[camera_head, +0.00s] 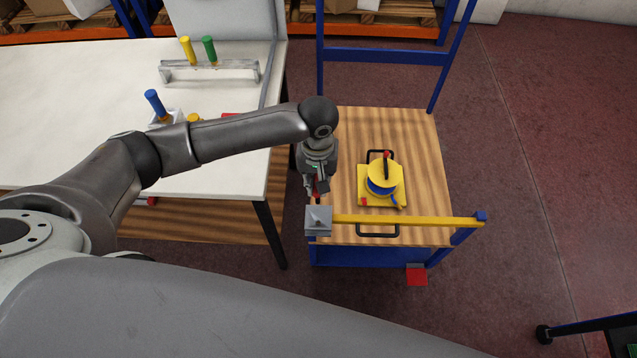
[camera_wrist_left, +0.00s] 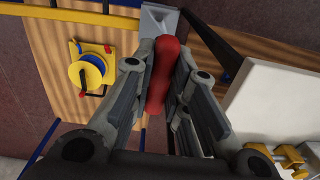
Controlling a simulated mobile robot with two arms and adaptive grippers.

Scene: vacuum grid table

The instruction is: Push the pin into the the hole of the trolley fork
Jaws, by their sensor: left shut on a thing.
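My left gripper (camera_head: 314,186) is shut on a red pin, whose red handle (camera_wrist_left: 163,75) lies between the fingers in the left wrist view. In the head view only a small bit of red shows between the fingers. The gripper hangs at the left edge of the trolley (camera_head: 425,150), just behind the grey fork (camera_head: 318,217) at the trolley's front left corner. In the wrist view the grey fork (camera_wrist_left: 160,20) shows just beyond the pin's far end. The hole and the pin's tip are hidden, and I cannot tell whether they touch. My right gripper is not in view.
A yellow bar (camera_head: 400,221) runs from the fork to a blue post. A yellow plate with a reel (camera_head: 383,180) sits on the trolley's wooden deck. The white table (camera_head: 90,95), with a rack of yellow and green handles (camera_head: 208,68), stands close to the left. Floor to the right is mostly clear.

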